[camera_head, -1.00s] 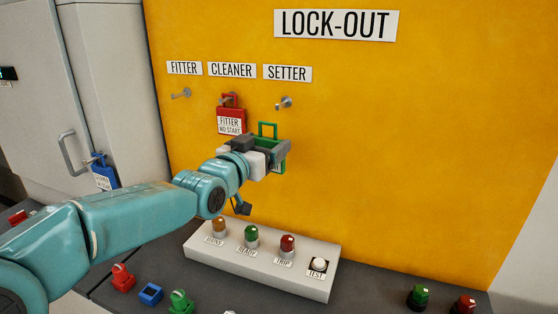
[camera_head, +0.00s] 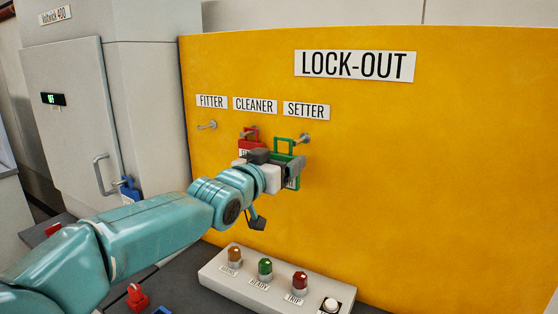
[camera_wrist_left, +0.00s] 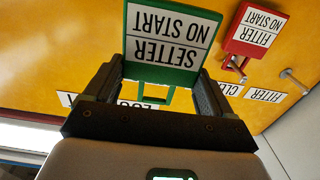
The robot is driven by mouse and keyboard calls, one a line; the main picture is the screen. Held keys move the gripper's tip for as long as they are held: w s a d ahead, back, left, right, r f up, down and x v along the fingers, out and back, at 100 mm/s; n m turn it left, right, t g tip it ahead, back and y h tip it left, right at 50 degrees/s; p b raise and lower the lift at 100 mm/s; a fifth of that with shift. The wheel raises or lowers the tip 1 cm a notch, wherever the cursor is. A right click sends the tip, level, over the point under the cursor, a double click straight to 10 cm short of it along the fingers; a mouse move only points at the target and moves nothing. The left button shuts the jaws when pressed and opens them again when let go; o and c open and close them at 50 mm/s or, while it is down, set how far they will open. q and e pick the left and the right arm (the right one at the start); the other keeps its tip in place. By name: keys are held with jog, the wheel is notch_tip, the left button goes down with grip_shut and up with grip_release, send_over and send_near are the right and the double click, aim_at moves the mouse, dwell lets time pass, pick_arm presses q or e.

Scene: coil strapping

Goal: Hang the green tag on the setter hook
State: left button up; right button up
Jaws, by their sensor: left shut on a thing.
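The green tag (camera_head: 293,181) has a square green loop at its top. My left gripper (camera_head: 290,166) is shut on it and holds it upright in front of the yellow board. The loop is just left of the setter hook (camera_head: 304,139), at about the same height. I cannot tell whether they touch. In the left wrist view the green tag (camera_wrist_left: 172,38) reads SETTER NO START, upside down, between the fingers (camera_wrist_left: 155,92). The setter hook is not visible there. My right gripper is not in view.
A red FITTER tag (camera_wrist_left: 257,28) hangs on the cleaner hook, partly behind my gripper in the head view. The fitter hook (camera_head: 207,125) is empty. A lamp box (camera_head: 270,283) stands below. A blue tag (camera_head: 129,190) hangs at the cabinet handle. The board's right is clear.

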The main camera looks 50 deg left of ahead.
aim_at(305, 150)
pick_arm(q)
jog(key=shift+p+x, duration=0.65)
jog(key=shift+x, duration=0.6)
jog(key=p+x, duration=0.4)
jog(key=x, duration=0.1)
jog(key=shift+w+f, duration=0.2)
jog(key=shift+w, duration=0.1)
jog(key=shift+w+a+f, duration=0.2)
jog(key=shift+w+f, duration=0.2)
jog(key=shift+f, duration=0.05)
jog(key=shift+w+f+b, duration=0.15)
jog(key=shift+w+b, duration=0.15)
jog(key=shift+b, duration=0.35)
jog(key=o, duration=1.2)
jog(key=shift+s, duration=0.1)
